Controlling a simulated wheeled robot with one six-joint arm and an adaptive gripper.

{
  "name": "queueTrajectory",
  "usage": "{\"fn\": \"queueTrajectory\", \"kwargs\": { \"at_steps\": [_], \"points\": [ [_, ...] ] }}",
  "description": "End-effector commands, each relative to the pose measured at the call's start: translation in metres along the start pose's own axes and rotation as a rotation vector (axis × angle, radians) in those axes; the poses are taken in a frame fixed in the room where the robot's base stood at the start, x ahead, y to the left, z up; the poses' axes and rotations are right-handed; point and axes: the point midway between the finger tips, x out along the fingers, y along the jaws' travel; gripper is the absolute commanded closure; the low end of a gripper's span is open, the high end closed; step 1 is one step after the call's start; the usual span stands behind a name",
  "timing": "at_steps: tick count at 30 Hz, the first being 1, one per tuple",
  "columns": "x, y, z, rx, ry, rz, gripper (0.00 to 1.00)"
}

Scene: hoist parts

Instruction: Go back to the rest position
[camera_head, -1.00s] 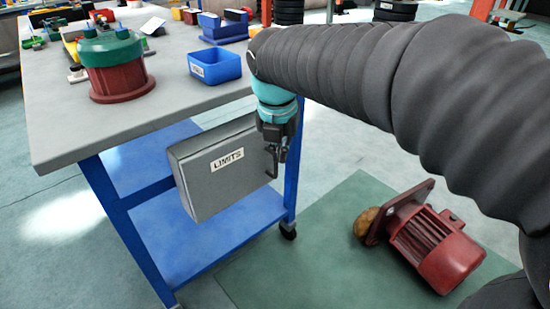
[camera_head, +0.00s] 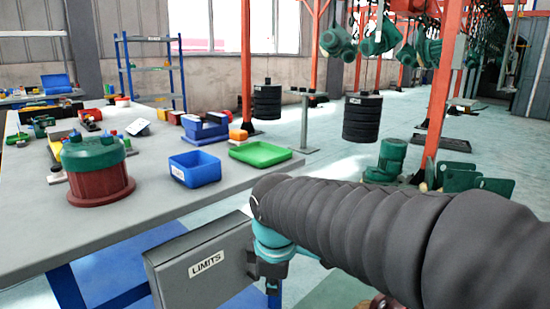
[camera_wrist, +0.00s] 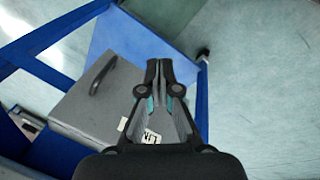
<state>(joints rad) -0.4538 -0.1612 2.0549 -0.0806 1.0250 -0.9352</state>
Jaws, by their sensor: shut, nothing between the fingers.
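My gripper (camera_wrist: 158,68) points down in the wrist view, its two fingers together with nothing between them. In the head view my arm in its black ribbed sleeve reaches in from the right, and the gripper end is mostly hidden at the bottom. The grey box labelled LIMITS (camera_head: 200,268) hangs on the side of the blue-framed table (camera_head: 130,232), just left of my gripper. In the wrist view the box (camera_wrist: 88,110) with its dark handle (camera_wrist: 102,76) lies beneath and left of the fingers; I cannot tell the exact gap.
On the tabletop stand a green-and-red housing (camera_head: 98,170), a blue bin (camera_head: 195,168) and a green tray (camera_head: 260,153). Black weight stacks (camera_head: 362,118) and an orange post (camera_head: 440,90) stand behind. Open floor (camera_wrist: 250,90) lies right of the table.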

Motion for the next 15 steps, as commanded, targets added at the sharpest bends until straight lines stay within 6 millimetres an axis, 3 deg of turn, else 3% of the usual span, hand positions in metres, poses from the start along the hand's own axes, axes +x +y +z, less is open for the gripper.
{"fn": "queueTrajectory", "kwargs": {
  "at_steps": [9, 15],
  "points": [
    [-0.002, -0.046, 0.079, 0.857, 0.068, 0.035, 1.0],
    [-0.005, -0.084, 0.134, 1.248, 0.134, 0.085, 1.0]
  ]
}}
